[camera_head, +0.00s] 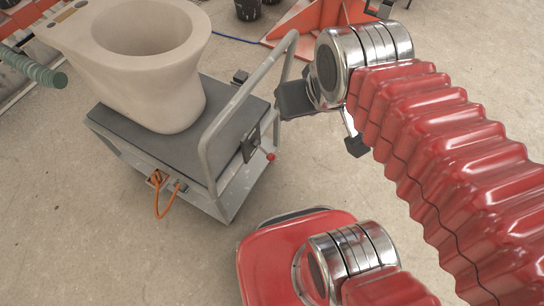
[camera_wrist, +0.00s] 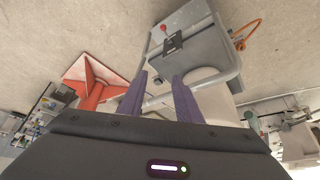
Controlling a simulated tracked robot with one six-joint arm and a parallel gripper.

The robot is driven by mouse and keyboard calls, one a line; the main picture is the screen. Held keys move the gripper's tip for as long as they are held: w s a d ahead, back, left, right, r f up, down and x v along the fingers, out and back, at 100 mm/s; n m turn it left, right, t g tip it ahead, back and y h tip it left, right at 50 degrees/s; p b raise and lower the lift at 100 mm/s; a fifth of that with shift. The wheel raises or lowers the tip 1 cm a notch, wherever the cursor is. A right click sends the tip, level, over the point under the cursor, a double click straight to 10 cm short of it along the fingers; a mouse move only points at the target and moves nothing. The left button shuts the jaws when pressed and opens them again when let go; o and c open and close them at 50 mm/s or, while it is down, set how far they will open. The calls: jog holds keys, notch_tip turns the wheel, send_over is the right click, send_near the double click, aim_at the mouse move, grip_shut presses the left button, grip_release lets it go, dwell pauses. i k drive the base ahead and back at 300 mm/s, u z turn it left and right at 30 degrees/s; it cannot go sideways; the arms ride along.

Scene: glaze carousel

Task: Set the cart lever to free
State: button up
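The cart lever (camera_head: 267,154) is a thin dark arm with a red knob, on a black plate at the grey cart's (camera_head: 228,105) near end, below the tube handle. In the head view it points down and right. In the wrist view its knob (camera_wrist: 163,28) lies beyond the fingertips, near the top. Any markings on the plate are too small to read. My gripper (camera_wrist: 160,75) is open, with its two purple fingers apart and no lever between them. The cart's tube handle crosses the view beyond the fingers; I cannot tell whether they touch it.
A beige unglazed toilet bowl (camera_head: 155,60) stands on the cart's grey top. An orange cable (camera_head: 163,197) hangs from the cart's side. An orange-red stand (camera_head: 305,28) is behind, and a green hose end (camera_head: 35,68) is at left. Bare floor (camera_head: 80,210) lies in front.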

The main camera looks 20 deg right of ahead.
aim_at(271, 156)
jog(key=k, duration=1.25)
jog(key=z, duration=0.25)
jog(key=i, duration=1.65)
jog(key=u, duration=0.55)
